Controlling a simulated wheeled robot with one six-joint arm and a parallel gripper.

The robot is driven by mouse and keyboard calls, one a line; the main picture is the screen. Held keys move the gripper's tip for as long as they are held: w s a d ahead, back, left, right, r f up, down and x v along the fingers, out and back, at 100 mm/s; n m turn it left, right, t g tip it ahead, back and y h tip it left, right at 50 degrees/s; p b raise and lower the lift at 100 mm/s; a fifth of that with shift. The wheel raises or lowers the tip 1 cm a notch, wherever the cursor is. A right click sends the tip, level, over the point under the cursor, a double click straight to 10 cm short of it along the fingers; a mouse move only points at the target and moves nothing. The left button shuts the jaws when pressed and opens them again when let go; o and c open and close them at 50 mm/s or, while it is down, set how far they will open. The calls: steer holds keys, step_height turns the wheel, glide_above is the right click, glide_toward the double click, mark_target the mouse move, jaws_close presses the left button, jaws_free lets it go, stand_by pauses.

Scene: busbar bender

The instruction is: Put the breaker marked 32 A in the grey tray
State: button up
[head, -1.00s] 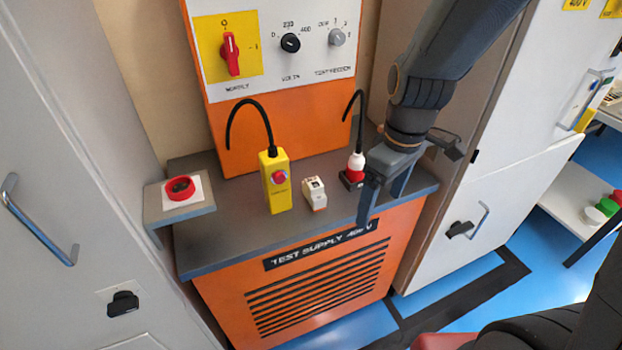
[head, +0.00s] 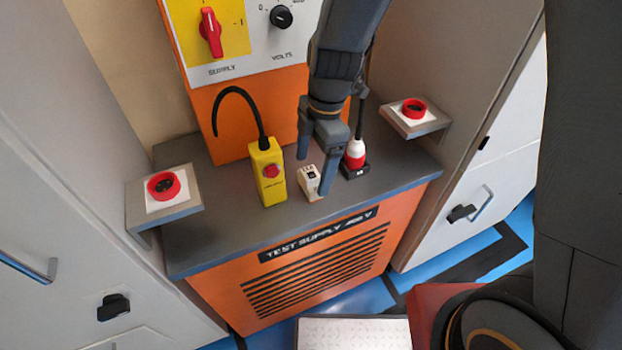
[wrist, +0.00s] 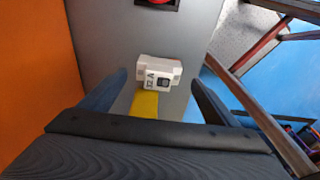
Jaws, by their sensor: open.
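The breaker (head: 310,184) is a small white block on the dark bench top, between the yellow control box and the red-and-white plug. In the wrist view the breaker (wrist: 150,64) reads "32 A" and lies ahead, between the fingers. My gripper (head: 314,174) is open, pointing down, with one finger on each side of the breaker in the picture. I cannot tell whether the fingers touch it; nothing is gripped. A light grey patterned surface (head: 353,333) is cut off at the bottom of the head view; I cannot tell whether it is the grey tray.
The yellow box (head: 268,172) with a red button and black cable stands left of the breaker. The red-and-white plug (head: 355,154) is close on the right. The orange panel (head: 232,115) rises behind; the bench front is clear.

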mark_target(311, 172)
steer(key=shift+a+f+p, duration=0.2)
steer(key=shift+f+p, duration=0.2)
steer(key=shift+f, duration=0.85)
steer(key=shift+a+f+p, duration=0.15)
steer(key=shift+f+p, duration=0.2)
steer(key=shift+f, duration=0.85)
steer(key=c, duration=1.3)
steer(key=shift+r, duration=0.1)
